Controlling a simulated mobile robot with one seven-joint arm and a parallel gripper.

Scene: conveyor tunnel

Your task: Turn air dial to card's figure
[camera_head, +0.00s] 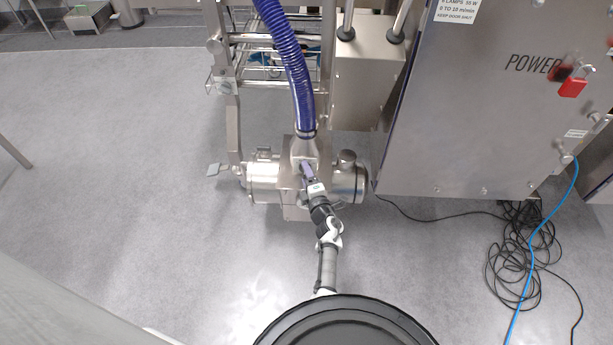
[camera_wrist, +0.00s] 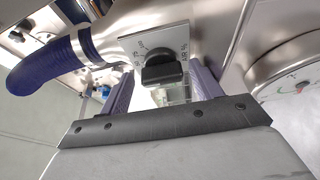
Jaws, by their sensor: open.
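The black air dial (camera_wrist: 163,70) sits on a pale square plate (camera_wrist: 128,46) with printed scale marks, too small to read surely. My gripper (camera_wrist: 165,84) is open in the wrist view, with one purple finger on each side of the dial's lower part. I cannot tell whether either finger touches it. In the head view my gripper (camera_head: 307,170) is at the steel unit below the blue hose, and the dial is hidden there. I cannot make out a card with a figure in either view.
A blue ribbed hose (camera_head: 288,60) comes down just above my gripper. A steel cylinder (camera_head: 262,184) lies behind it. A steel cabinet (camera_head: 480,110) and coiled cables (camera_head: 515,260) are at the right.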

